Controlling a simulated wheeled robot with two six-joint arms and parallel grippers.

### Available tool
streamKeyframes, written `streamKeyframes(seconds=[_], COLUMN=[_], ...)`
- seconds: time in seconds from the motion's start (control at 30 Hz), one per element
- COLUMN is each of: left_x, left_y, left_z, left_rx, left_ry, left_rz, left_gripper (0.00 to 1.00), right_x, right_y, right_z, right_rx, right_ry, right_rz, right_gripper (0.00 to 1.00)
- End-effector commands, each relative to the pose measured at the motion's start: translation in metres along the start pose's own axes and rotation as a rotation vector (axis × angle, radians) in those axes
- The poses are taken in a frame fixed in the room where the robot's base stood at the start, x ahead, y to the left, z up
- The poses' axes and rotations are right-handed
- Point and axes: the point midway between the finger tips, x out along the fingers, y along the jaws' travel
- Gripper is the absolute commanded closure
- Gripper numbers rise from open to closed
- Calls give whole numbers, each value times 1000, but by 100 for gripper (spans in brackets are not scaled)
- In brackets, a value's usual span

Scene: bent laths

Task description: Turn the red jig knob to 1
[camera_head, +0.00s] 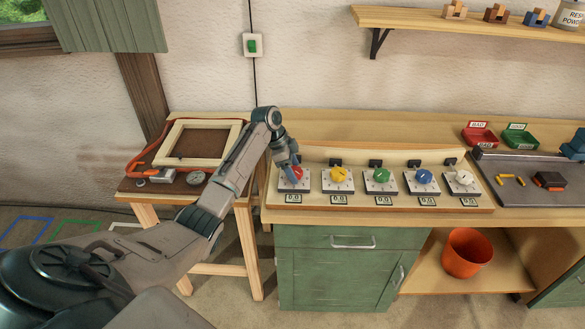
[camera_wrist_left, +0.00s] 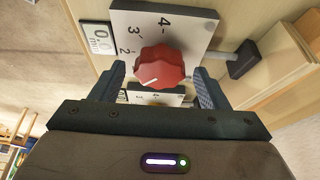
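The red jig knob (camera_head: 296,173) is leftmost in the row on the wooden panel (camera_head: 400,198); my left gripper (camera_head: 288,162) is at it and partly hides it. In the left wrist view, the red knob (camera_wrist_left: 160,68) sits on a white dial plate with 4, 3 and 2 legible. Its white mark points down and left; any 1 on the dial is hidden or unclear. My left gripper (camera_wrist_left: 160,80) is open, with a finger on either side of the knob and gaps between. The display (camera_head: 293,198) below the knob seems to read 0.0. My right gripper is not in view.
Yellow (camera_head: 338,174), green (camera_head: 381,175), blue (camera_head: 423,176) and white (camera_head: 464,177) knobs stand to the right, each with a display. Black-ended rods stick up behind the plates. A side table with a wooden frame (camera_head: 200,124) stands left. An orange bucket (camera_head: 467,254) is below.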

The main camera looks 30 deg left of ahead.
Motion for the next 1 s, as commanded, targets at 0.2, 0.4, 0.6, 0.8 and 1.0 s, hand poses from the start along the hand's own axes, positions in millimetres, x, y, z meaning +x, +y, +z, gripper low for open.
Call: streamKeyframes(seconds=[0.2, 0.4, 0.6, 0.8, 1.0], left_x=[0, -14, -53, -89, -106], left_y=[0, -1, -1, -1, 0], left_z=[0, 1, 2, 1, 0], left_rx=[-1, -1, 2, 0, 0], left_ry=[-1, -1, -1, -1, 0], left_rz=[1, -4, -5, -3, 0], left_gripper=[32, 32, 32, 32, 32], right_x=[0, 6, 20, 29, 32], right_y=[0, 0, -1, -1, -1], right_z=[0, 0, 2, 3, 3], right_rx=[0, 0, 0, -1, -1], right_ry=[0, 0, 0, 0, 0], right_rz=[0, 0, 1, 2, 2], right_gripper=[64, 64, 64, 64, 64])
